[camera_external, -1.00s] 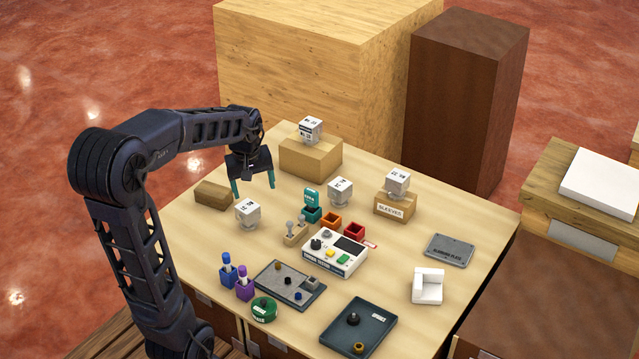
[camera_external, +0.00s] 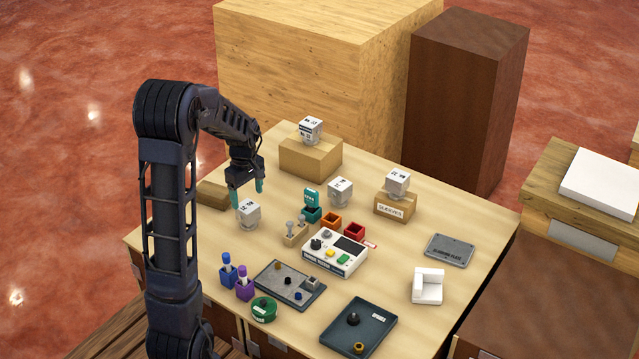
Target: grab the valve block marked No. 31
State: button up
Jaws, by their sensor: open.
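Several similar white valve blocks with dark printed marks stand on the table (camera_external: 205,262). One block (camera_external: 248,214) stands on the tabletop at the left, just below my gripper. A second block (camera_external: 340,191) stands near the table's middle. A third block (camera_external: 397,182) is on the box labelled SLEEVES, and another block (camera_external: 311,130) is on a plain cardboard box at the back. The numbers are too small to read surely, so I cannot tell which is No. 31. My gripper (camera_external: 248,192) is open, teal fingers pointing down, above or just behind the left block.
A brown box (camera_external: 212,194) lies left of my gripper. Right of the left block are a joystick stand (camera_external: 296,234), a teal holder (camera_external: 312,207) and a control box (camera_external: 336,252). Trays and pen cups fill the front. The far right tabletop has free room around the plate (camera_external: 449,250).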

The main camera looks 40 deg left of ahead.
aim_at(247, 206)
jog(key=shift+s+f, duration=0.2)
jog(key=shift+f, duration=3.15)
jog(key=c, duration=1.4)
jog(key=shift+c, duration=0.3)
jog(key=shift+r, duration=0.15)
